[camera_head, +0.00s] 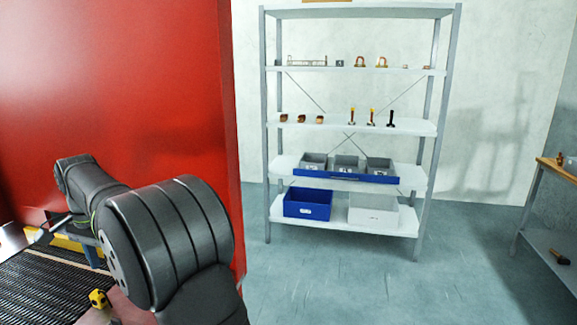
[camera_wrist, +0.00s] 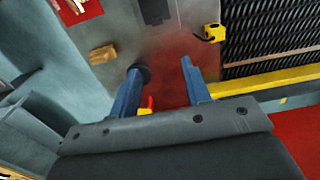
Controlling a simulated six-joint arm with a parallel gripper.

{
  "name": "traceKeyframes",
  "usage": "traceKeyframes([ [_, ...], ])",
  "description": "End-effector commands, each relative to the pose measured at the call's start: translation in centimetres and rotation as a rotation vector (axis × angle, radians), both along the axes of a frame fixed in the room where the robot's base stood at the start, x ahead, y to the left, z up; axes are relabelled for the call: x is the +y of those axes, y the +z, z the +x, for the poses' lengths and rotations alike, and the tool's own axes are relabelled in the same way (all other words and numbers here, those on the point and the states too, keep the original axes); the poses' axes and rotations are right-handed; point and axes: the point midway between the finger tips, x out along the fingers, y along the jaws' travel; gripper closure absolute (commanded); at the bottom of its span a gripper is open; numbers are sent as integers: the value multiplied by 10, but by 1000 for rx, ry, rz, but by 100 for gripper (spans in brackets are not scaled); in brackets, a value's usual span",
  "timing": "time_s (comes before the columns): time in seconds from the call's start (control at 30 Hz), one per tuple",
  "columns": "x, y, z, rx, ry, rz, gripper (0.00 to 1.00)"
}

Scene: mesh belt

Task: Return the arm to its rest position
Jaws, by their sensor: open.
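My gripper (camera_wrist: 161,66) shows in the wrist view with its two blue fingers apart. Nothing is held between the fingertips. It points at a metal surface (camera_wrist: 175,60) beside the mesh belt (camera_wrist: 265,60). In the head view my dark arm fills the lower left, in front of the red panel. It hides most of the gripper; a bit of blue finger shows above the belt (camera_head: 45,285).
A yellow tape measure (camera_wrist: 212,33) sits near the belt's edge. A wooden block (camera_wrist: 102,54) and a small red and yellow item (camera_wrist: 147,106) lie nearby. A yellow rail (camera_wrist: 265,84) borders the belt. A stocked shelf (camera_head: 350,204) stands behind; the floor before it is clear.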

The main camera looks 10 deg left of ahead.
Motion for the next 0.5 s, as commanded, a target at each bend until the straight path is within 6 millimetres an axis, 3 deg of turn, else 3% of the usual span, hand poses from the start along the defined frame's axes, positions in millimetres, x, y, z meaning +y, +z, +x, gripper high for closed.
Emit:
traceKeyframes([
  [0.1,0,25,0,-1,0,3,56],
  [0.33,1,11,-48,0,4,-1,56],
  [0.5,0,-25,-47,2,0,-4,56],
])
